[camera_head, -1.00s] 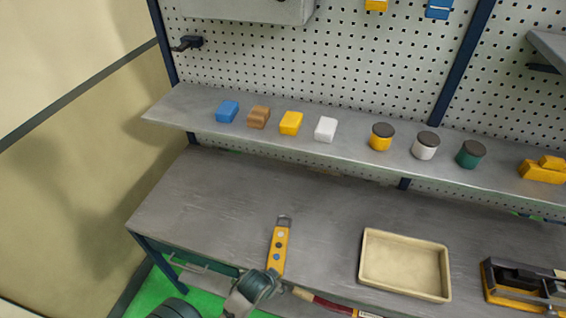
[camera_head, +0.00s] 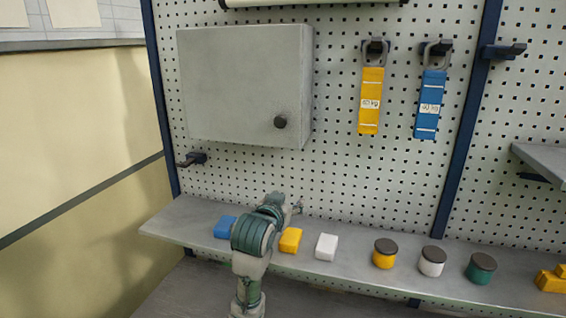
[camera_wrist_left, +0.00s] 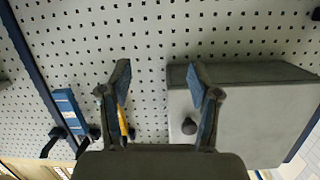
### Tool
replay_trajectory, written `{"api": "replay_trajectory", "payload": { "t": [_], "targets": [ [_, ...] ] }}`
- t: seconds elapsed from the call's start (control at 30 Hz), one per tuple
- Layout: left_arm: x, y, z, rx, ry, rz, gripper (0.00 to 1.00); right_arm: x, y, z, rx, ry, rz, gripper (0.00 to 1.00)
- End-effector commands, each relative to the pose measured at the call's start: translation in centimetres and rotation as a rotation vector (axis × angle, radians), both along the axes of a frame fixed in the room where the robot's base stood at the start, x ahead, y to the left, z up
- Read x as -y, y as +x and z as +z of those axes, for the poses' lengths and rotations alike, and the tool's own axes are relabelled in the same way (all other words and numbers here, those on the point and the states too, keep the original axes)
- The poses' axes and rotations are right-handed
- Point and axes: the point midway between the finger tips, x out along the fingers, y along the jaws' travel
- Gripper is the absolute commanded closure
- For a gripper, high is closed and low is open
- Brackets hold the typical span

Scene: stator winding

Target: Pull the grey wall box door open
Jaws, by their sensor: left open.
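The grey wall box (camera_head: 240,85) hangs on the pegboard at the upper left of the head view, with its door closed. Its dark round knob (camera_head: 280,122) sits near the door's lower right corner. My left gripper (camera_head: 297,206) is below the box, above the shelf, and touches nothing that I can see. In the left wrist view the left gripper (camera_wrist_left: 160,75) is open and empty. There the box (camera_wrist_left: 250,120) and its knob (camera_wrist_left: 189,126) lie to the right, the knob just beside the right finger in the picture. My right gripper is not in view.
The shelf (camera_head: 350,277) below holds a blue block (camera_head: 224,227), a yellow block (camera_head: 290,240), a white block (camera_head: 327,247) and lidded jars. A yellow strap (camera_head: 370,100) and a blue strap (camera_head: 430,105) hang right of the box. A black peg (camera_head: 191,160) sticks out below it.

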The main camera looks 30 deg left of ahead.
Motion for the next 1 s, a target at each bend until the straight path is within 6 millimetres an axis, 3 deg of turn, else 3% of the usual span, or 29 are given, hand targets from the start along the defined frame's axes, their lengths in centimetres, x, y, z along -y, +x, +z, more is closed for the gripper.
{"api": "replay_trajectory", "payload": {
  "t": [0.03,0.1,0.2,0.3,0.43,0.57,1.0],
  "targets": [
    [-0.8,-1.1,4.5,0.064,-0.011,0.011,0.38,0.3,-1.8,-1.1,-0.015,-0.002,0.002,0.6],
    [-1.6,-2.6,9.3,0.128,-0.026,0.021,0.38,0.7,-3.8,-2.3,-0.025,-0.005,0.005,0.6],
    [-2.6,-4.6,14.0,0.196,-0.042,0.03,0.38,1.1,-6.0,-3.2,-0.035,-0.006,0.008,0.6],
    [-3.1,-5.8,16.5,0.232,-0.053,0.034,0.38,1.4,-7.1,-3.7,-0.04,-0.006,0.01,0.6],
    [-3.4,-5.6,17.5,0.244,-0.057,0.035,0.38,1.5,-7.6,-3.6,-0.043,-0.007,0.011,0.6],
    [-3.9,-3.6,17.5,0.241,-0.057,0.036,0.38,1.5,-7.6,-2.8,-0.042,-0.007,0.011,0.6],
    [-6.2,6.2,17.8,0.243,-0.059,0.035,0.38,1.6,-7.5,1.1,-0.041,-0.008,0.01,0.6]
  ]
}}
